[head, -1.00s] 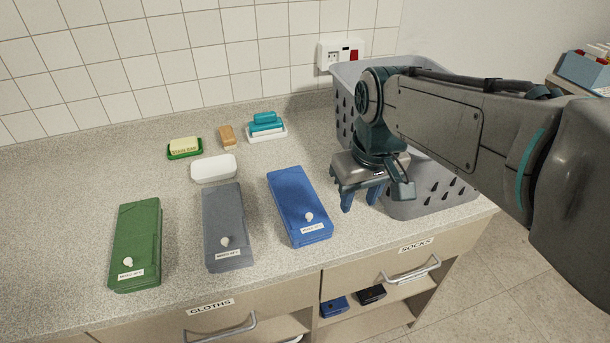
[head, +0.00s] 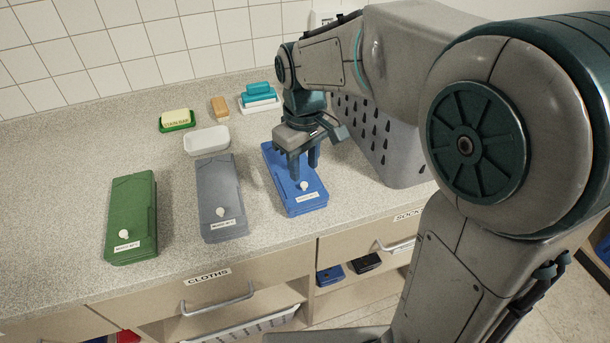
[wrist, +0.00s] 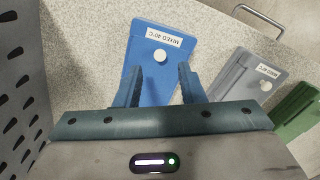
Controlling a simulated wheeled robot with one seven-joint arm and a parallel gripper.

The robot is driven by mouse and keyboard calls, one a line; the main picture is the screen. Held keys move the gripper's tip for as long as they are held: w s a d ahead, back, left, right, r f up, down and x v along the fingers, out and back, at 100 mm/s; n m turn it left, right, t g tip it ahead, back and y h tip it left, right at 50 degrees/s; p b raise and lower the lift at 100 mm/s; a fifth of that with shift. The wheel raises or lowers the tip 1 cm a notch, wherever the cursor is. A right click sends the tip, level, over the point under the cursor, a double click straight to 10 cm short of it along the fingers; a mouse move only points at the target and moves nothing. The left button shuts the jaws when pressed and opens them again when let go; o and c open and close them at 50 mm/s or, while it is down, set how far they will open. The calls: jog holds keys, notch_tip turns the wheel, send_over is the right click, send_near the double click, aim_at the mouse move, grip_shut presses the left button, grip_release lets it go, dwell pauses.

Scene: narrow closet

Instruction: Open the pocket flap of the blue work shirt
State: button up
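The blue work shirt (head: 285,188) lies as a flat folded block on the counter, rightmost of three similar blocks. A round white button (head: 304,185) and a white label (head: 307,197) are at its front end. In the wrist view the shirt (wrist: 143,62) shows with the button (wrist: 160,55) and label (wrist: 163,38). My gripper (head: 304,173) is above the shirt, fingers pointing down, near the button. In the wrist view its fingers (wrist: 160,85) are apart with nothing between them. Whether they touch the shirt I cannot tell. My gripper hides part of the shirt's far half.
A grey block (head: 220,195) and a green block (head: 132,220) lie to the left. A grey perforated basket (head: 385,135) stands close on the right. Behind are a white dish (head: 207,140), a soap dish (head: 177,119), an orange-brown bar (head: 219,107) and teal sponges (head: 259,91).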

aim_at(305, 183)
jog(key=shift+f, duration=2.05)
grip_shut()
jog(key=shift+d, duration=0.1)
jog(key=shift+r, duration=0.2)
